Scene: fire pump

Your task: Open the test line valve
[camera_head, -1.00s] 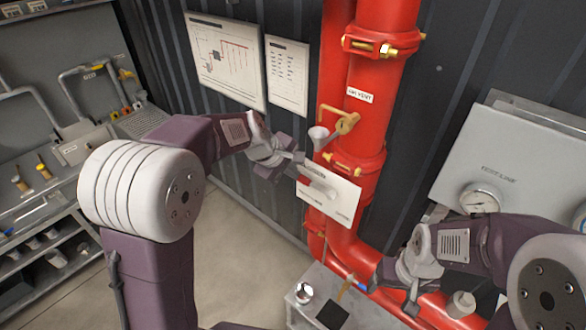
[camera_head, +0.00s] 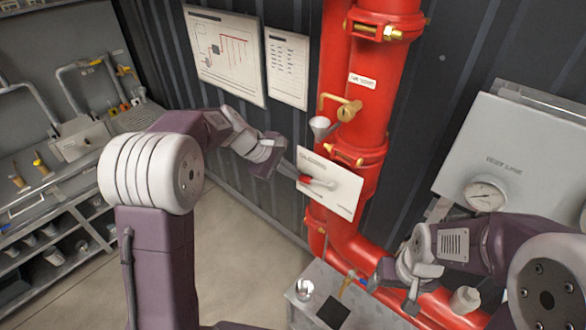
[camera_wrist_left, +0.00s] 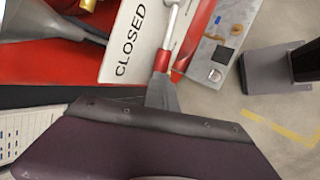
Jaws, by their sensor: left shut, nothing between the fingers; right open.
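A white plate (camera_head: 346,196) is mounted on the red pipe and carries a pale lever (camera_head: 321,183) with a red end. In the left wrist view the plate (camera_wrist_left: 137,42) reads CLOSED and the lever (camera_wrist_left: 172,25) runs up from its red end. My left gripper (camera_head: 294,173) is shut and empty, its tips at the red end; it also shows in the left wrist view (camera_wrist_left: 162,92). They look in line, but I cannot tell whether they touch. My right gripper (camera_head: 393,294) is open near the lower pipe.
A brass tap (camera_head: 347,110) and a grey funnel (camera_head: 321,128) sit above the plate. A gauge (camera_head: 486,195) and a TEST LINE panel (camera_head: 510,160) stand at right. A grey box (camera_head: 300,312) lies below the pipe. Shelves (camera_head: 50,215) are at left; floor between is clear.

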